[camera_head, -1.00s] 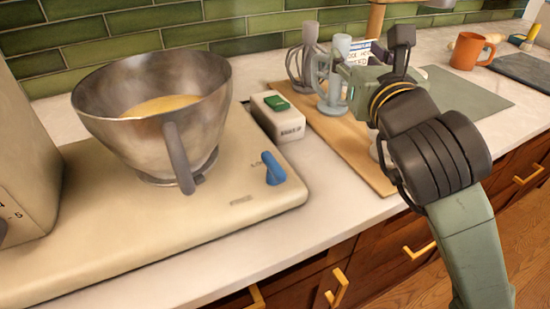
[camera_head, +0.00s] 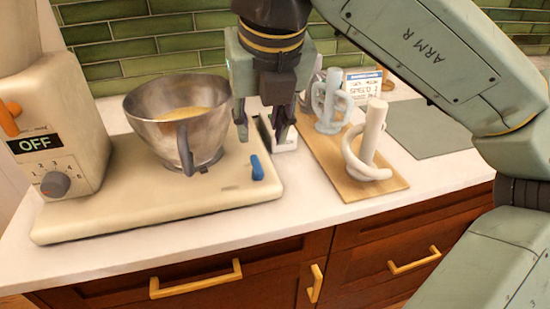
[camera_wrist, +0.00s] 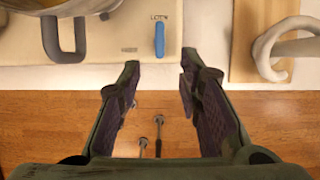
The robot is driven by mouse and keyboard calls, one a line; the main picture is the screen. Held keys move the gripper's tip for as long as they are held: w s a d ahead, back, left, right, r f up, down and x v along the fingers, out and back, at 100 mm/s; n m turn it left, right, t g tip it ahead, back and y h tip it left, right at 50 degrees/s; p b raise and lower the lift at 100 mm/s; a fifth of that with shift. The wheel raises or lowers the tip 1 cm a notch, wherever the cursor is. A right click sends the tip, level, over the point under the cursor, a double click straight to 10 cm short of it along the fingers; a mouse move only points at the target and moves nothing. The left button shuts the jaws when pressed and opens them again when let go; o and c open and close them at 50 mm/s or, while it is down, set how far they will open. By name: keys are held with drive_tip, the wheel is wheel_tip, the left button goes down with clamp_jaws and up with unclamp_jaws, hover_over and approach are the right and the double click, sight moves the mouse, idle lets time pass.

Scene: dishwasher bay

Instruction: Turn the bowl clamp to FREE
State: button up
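The bowl clamp is a blue lever (camera_head: 257,168) on the front right of the cream mixer base (camera_head: 110,215). It also shows in the wrist view (camera_wrist: 159,38), lying nearly straight up and down in the picture, under small lettering that seems to read LOCK. The steel bowl (camera_head: 150,125) with yellow contents stands on the base, its grey handle facing front. My gripper (camera_head: 261,132) points down, above and behind the lever in the head view. In the wrist view its fingers (camera_wrist: 160,70) are apart and empty, with the lever ahead of the gap.
The mixer's body (camera_head: 75,130) at left shows OFF above a dial. A wooden board (camera_head: 385,190) with several whisk and hook attachments lies at right.

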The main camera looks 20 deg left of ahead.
sight(257, 164)
drive_tip(key=p+x, duration=0.1)
drive_tip(key=x, duration=0.9)
drive_tip(key=shift+w+a+p, duration=0.1)
drive_tip(key=shift+a+p, duration=0.05)
drive_tip(key=shift+p, duration=0.15)
drive_tip(key=shift+c, duration=0.5)
clamp_jaws()
